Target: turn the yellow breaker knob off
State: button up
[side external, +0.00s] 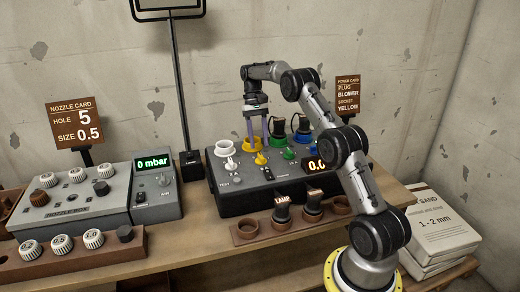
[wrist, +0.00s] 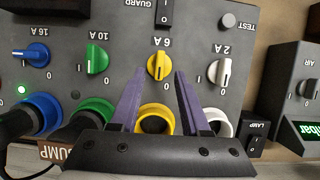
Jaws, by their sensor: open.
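The yellow breaker knob (wrist: 158,67) is on the sloped dark panel (side external: 230,200), under the 6 A label. Its grip lies upright in the wrist view, with an I mark to its left and a 0 mark below it. It also shows in the side view as a small yellow spot (side external: 261,159). My gripper (wrist: 158,76) is open, its two purple fingers pointing down at the panel, one on each side of the knob. I cannot tell whether they touch it. In the side view the gripper (side external: 256,143) hangs just over the knob.
Green (wrist: 97,60), blue (wrist: 38,56) and white (wrist: 224,70) knobs flank the yellow one. The yellow socket (wrist: 155,117) lies close behind the fingers. Dark plugs fill the blue and green sockets. A grey box reading 0 mbar (side external: 154,190) stands left of the panel.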

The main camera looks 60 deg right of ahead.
jog(key=shift+v, duration=1.75)
